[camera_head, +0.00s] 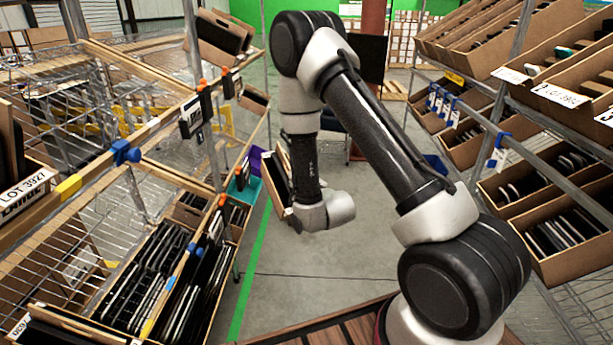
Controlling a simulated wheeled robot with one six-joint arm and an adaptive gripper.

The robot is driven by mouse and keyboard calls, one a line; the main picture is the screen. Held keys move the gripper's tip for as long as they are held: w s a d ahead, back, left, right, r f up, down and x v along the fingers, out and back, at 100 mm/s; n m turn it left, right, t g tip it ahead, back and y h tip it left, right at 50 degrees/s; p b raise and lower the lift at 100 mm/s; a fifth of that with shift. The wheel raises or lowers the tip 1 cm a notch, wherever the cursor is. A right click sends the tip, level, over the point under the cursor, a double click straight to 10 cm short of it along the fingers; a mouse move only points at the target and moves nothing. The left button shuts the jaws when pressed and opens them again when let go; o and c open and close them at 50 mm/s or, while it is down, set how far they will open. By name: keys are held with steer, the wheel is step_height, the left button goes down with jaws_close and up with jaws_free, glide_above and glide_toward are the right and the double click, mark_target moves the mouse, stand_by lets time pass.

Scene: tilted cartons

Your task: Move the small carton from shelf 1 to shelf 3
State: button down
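A small open brown carton (275,182) with dark flat items in it is tilted in mid-aisle, directly left of my wrist, in the head view. It seems to be at the end of my arm, but the contact is hidden. My gripper (293,216) is barely visible at the left end of the pale wrist, and its fingers cannot be made out. The left wire shelf rack (140,160) and the right shelf rack (565,115) flank the aisle. I cannot tell which levels are shelf 1 and shelf 3.
Cartons of dark flat items (150,275) fill the lower left shelf. Tilted cartons (560,235) fill the right rack. The upper left shelf (90,100) has bare wire areas. Grey floor (300,270) with a green line lies clear between racks.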

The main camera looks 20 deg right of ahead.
steer(key=s+a+f+n+g+y, duration=0.1)
steer(key=s+a+n+g+y, duration=0.6)
steer(key=a, duration=0.6)
steer(key=s+a+f+n+g+y, duration=0.1)
steer(key=s+a+n+g+y, duration=0.3)
steer(key=s+a, duration=0.7)
steer(key=w+a+f, duration=0.1)
steer(key=w+a, duration=0.2)
steer(key=a, duration=0.4)
steer(key=w+a+f+t+y, duration=0.1)
steer(key=w+a, duration=0.3)
steer(key=a, duration=0.4)
steer(key=w+a+f+n, duration=0.1)
steer(key=w+a, duration=0.3)
steer(key=a, duration=0.4)
steer(key=shift+a+f+t, duration=0.15)
steer(key=shift+f+t, duration=0.15)
steer(key=shift+f, duration=0.15)
